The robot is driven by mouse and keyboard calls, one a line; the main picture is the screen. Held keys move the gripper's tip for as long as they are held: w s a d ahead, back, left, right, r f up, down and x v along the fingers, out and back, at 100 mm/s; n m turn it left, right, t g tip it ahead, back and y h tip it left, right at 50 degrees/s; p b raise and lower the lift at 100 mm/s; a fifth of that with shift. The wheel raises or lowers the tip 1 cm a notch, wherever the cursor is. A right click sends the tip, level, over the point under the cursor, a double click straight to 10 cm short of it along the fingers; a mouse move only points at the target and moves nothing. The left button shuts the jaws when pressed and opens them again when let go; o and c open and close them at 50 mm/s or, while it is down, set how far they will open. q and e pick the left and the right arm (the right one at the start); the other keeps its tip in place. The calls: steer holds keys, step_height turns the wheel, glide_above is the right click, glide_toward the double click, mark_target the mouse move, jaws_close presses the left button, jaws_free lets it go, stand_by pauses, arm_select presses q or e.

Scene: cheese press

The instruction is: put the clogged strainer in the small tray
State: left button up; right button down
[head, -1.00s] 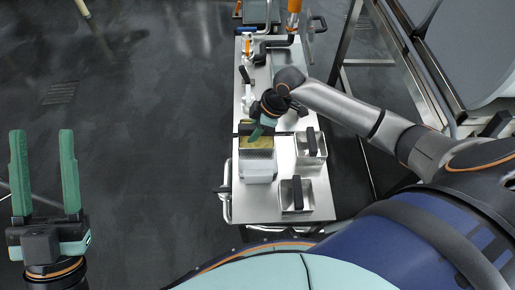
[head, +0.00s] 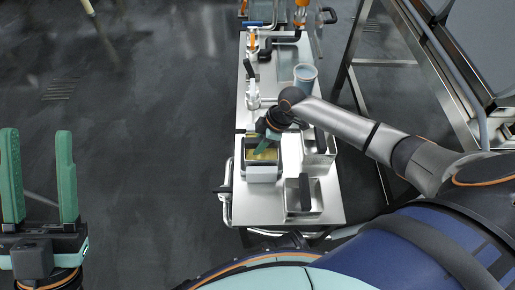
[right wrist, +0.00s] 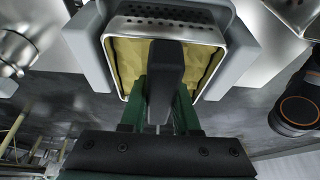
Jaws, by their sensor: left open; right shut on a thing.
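The clogged strainer (head: 264,154) is a metal box filled with yellow residue; it shows large in the right wrist view (right wrist: 125,62). Its black handle (right wrist: 167,68) is between the green fingers of my right gripper (right wrist: 163,92), which is shut on it. In the head view my right gripper (head: 262,145) is above the strainer. A pale grey small tray (head: 263,174) has walls around the strainer's sides, also seen in the right wrist view (right wrist: 86,50). Whether the strainer rests on its bottom is hidden. My left gripper (head: 38,178) is open and empty, left of the table.
Two metal boxes with black handles stand to the right on the steel table (head: 257,207): one behind (head: 328,158), one nearer (head: 318,190). A blue-grey cup (head: 304,76) and a metal valve (head: 252,93) are farther back.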

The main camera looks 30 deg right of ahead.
steer(key=shift+f, duration=0.15)
steer(key=c, duration=0.6)
jaws_free()
steer(key=shift+c, duration=0.2)
